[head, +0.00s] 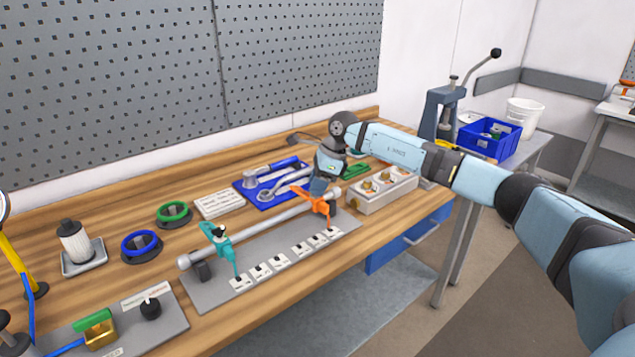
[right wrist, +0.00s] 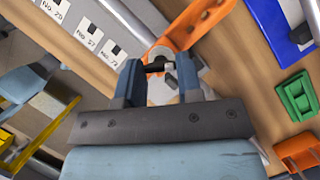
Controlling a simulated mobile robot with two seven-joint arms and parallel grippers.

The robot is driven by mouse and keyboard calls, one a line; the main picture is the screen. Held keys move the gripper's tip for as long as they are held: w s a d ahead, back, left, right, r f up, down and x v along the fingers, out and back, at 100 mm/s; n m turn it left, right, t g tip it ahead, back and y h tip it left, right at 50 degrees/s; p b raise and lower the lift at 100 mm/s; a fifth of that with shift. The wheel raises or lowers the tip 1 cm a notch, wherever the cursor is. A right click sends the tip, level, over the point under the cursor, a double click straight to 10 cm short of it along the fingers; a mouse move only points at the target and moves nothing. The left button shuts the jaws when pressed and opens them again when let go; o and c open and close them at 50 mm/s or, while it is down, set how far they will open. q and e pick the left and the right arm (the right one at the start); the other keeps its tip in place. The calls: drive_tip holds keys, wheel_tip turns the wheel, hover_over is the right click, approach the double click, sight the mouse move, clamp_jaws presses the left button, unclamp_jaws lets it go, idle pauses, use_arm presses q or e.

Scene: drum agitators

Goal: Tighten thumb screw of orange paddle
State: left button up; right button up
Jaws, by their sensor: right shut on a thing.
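The orange paddle (head: 318,204) sits on the metal shaft (head: 266,226), near its right end in the head view. My right gripper (head: 322,186) reaches down onto the paddle's hub from above. In the right wrist view the fingers of my right gripper (right wrist: 158,70) are closed around the small dark thumb screw (right wrist: 155,67). The orange paddle (right wrist: 190,25) extends up and to the right beyond the fingertips there. The fingers hide part of the screw and hub. My left gripper is not in view.
A teal paddle (head: 219,244) sits further left on the shaft. White number labels (head: 279,261) line the grey base plate (head: 215,295). A blue tool tray (head: 248,196) lies behind the shaft, and a light box with knobs (head: 385,189) stands to the right.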

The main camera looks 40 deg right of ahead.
drive_tip(key=m+t, duration=0.1)
drive_tip(key=m, duration=0.1)
drive_tip(key=shift+r+m+h+p, duration=0.1)
drive_tip(key=shift+m+h+p, duration=0.2)
drive_tip(key=shift+m, duration=0.1)
drive_tip(key=m+h, duration=0.1)
drive_tip(key=m, duration=0.2)
drive_tip(key=shift+s+a+t+p, duration=0.1)
drive_tip(key=shift+t+p, duration=0.2)
drive_tip(key=shift+t, duration=0.1)
drive_tip(key=m+h, duration=0.1)
drive_tip(key=m, duration=0.2)
drive_tip(key=shift+a, duration=0.1)
drive_tip(key=shift+m+t+h, duration=0.3)
drive_tip(key=shift+m+h, duration=0.2)
drive_tip(key=shift+m, duration=1)
drive_tip(key=o, duration=0.9)
drive_tip(key=shift+a, duration=0.1)
drive_tip(key=shift+o, duration=0.2)
